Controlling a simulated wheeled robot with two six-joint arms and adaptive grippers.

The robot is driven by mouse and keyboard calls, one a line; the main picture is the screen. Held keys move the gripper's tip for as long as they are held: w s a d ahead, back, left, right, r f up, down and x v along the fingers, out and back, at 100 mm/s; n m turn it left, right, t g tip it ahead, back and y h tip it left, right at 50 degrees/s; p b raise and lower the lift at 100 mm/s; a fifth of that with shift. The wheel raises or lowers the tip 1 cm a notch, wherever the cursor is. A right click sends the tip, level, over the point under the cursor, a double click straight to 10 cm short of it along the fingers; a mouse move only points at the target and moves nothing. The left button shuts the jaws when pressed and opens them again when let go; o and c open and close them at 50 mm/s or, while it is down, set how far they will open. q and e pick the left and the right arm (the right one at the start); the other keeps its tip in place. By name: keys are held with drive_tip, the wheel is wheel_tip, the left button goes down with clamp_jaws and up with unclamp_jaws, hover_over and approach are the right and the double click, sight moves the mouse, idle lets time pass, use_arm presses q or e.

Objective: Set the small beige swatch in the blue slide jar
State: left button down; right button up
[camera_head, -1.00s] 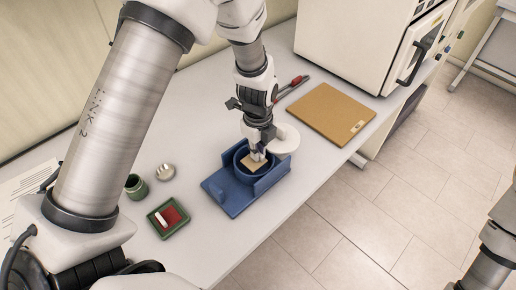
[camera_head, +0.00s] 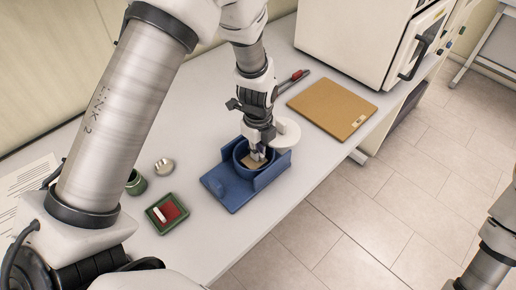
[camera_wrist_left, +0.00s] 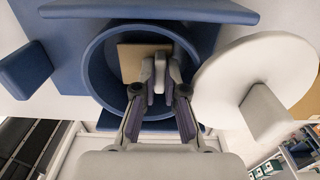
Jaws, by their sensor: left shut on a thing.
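The blue slide jar (camera_head: 241,158) is a round open jar standing on a blue base with raised side walls; it also shows in the left wrist view (camera_wrist_left: 97,58). The small beige swatch (camera_wrist_left: 130,62) is a thin flat square inside the jar's rim in the wrist view; in the head view its edge (camera_head: 249,163) shows within the jar. My left gripper (camera_head: 259,155) reaches down into the jar's mouth, its fingers shut on the swatch. The fingers hide part of the swatch, and I cannot tell whether it touches the jar's floor. My right gripper is not in view.
A round white disc with a knob (camera_wrist_left: 225,85) lies beside the jar. A blue base (camera_head: 231,193) extends to the front left.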

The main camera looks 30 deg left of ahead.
use_arm(q)
drive_tip(key=shift+f+b, duration=0.3)
drive_tip(key=shift+f, duration=0.3)
drive_tip(key=c, duration=1.2)
unclamp_jaws()
drive_tip(key=shift+o, duration=0.2)
drive_tip(key=shift+r, duration=0.1)
wheel_tip(320, 180, up, 12)
